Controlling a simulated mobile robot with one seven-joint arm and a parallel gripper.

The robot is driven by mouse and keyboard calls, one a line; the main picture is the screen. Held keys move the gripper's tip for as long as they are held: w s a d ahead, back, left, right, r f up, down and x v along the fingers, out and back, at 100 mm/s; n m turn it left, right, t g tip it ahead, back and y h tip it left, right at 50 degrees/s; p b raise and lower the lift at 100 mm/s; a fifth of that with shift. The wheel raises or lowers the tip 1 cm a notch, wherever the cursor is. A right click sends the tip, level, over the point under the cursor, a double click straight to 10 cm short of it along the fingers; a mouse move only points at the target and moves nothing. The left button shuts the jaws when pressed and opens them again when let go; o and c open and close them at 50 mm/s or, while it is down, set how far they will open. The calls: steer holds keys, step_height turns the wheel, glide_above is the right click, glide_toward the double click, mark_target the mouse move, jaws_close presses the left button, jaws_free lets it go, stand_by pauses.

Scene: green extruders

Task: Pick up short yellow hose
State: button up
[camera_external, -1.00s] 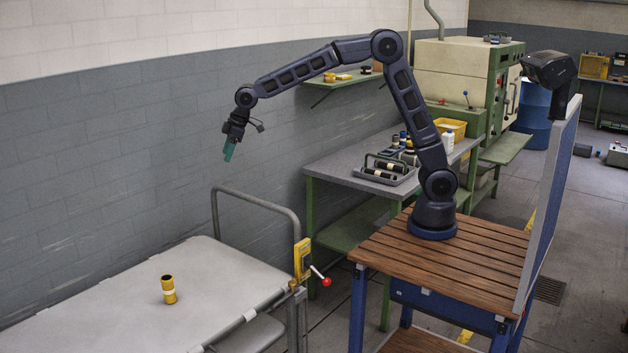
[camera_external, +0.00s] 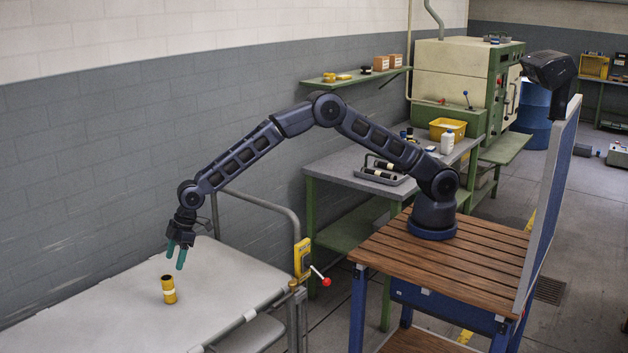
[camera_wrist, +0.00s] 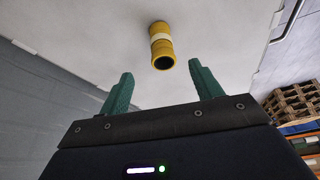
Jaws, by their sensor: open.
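The short yellow hose (camera_external: 169,283) stands upright on the pale cart top (camera_external: 95,315). It has a white band and a dark open end facing up. In the wrist view the hose (camera_wrist: 161,41) is beyond the fingertips, roughly centred between them. My gripper (camera_external: 176,258) is open, with its green fingers pointing down above the cart, a little above and slightly right of the hose in the external view. The open fingers also show in the wrist view (camera_wrist: 160,75), apart from the hose with nothing between them.
The cart's grey rail (camera_external: 262,200) rises at its far right end, under my arm. A yellow control box (camera_external: 302,260) with a red knob is on the right corner. The cart top around the hose is clear. A workbench (camera_external: 330,170) with tools stands behind.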

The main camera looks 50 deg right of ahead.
mark_target(168, 287)
steer(key=x, duration=1.1)
steer(key=shift+s+a, duration=0.1)
steer(key=shift+a, duration=0.1)
steer(key=c, duration=1.1)
